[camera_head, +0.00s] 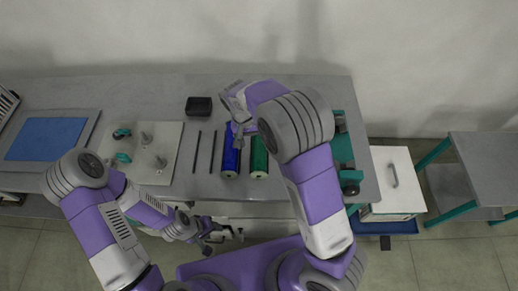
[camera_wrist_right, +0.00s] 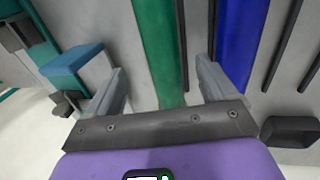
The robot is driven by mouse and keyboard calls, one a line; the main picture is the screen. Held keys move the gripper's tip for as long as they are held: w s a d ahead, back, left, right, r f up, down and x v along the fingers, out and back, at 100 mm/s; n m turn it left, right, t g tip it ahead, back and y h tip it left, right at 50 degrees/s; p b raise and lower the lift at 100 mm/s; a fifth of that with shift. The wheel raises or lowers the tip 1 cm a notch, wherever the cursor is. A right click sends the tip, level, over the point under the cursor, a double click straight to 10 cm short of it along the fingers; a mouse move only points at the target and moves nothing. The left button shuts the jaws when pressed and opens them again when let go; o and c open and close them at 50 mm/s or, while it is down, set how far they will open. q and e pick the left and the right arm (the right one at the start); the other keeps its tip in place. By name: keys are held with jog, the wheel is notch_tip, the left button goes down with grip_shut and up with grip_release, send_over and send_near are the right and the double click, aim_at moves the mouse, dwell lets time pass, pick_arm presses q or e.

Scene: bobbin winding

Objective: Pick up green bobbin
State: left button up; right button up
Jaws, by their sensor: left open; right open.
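The green bobbin (camera_head: 259,159) lies lengthwise on the grey table, partly hidden by my right arm in the head view. The blue bobbin (camera_head: 230,160) lies parallel to it on the left. My right gripper (camera_head: 238,127) is open above the far part of the bobbins. In the right wrist view the open fingers (camera_wrist_right: 160,68) appear on either side of the green bobbin (camera_wrist_right: 158,40), with nothing held. The blue bobbin (camera_wrist_right: 240,40) shows beyond the right finger. My left gripper (camera_head: 222,232) is open and empty in front of the table's front edge.
Two thin dark rods (camera_head: 204,152) lie left of the blue bobbin. A small black box (camera_head: 199,106) sits behind them. A light plate (camera_head: 157,166) with pegs and a blue mat (camera_head: 46,139) are further left. Green equipment (camera_head: 341,150) stands at the table's right end.

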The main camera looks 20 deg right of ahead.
aim_at(258, 145)
jog(key=x, duration=0.2)
jog(key=b+x, duration=0.1)
jog(key=x, duration=0.1)
jog(key=w+x, duration=0.1)
jog(key=x, duration=0.1)
jog(key=shift+f+b, duration=0.15)
jog(key=shift+b, duration=0.25)
jog(key=shift+c, duration=0.3)
jog(key=c, duration=1.2)
jog(key=shift+c, duration=0.2)
